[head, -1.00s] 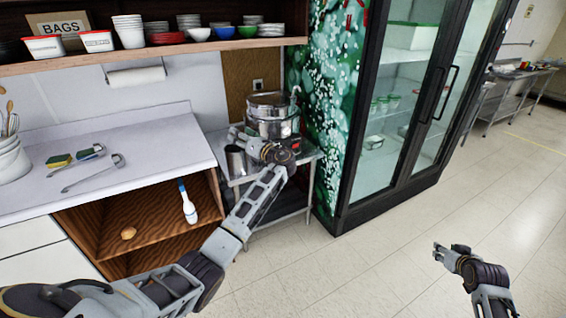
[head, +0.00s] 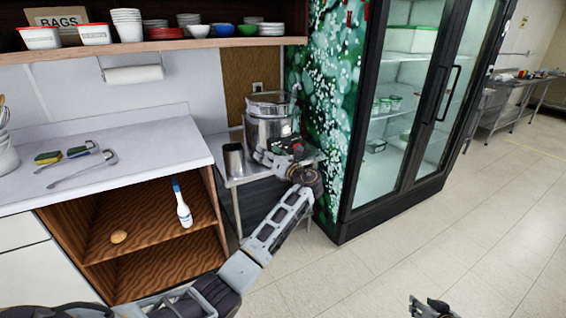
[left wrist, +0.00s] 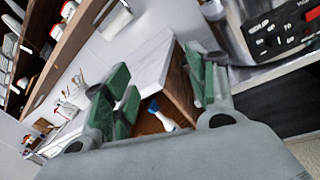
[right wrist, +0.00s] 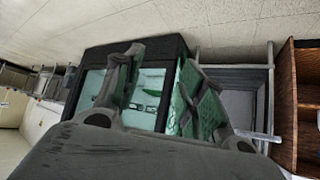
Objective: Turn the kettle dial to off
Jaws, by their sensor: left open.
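The kettle (head: 268,125) is a large steel vessel on a metal stand. Its black control panel (left wrist: 285,32), with white markings and a red edge, shows at the upper right of the left wrist view, partly cut off by the frame. I cannot clearly tell the dial or its setting. My left gripper (head: 264,158) is in front of the kettle's lower body, beside the panel. Its green-padded fingers also show in the left wrist view (left wrist: 160,95), open with nothing between them. My right gripper (head: 415,303) is low over the floor, open and empty in the right wrist view (right wrist: 168,95).
A steel cup (head: 233,160) stands on the stand (head: 240,180) left of the kettle. A glass-door fridge (head: 395,130) stands close on the right. The floor at right is clear.

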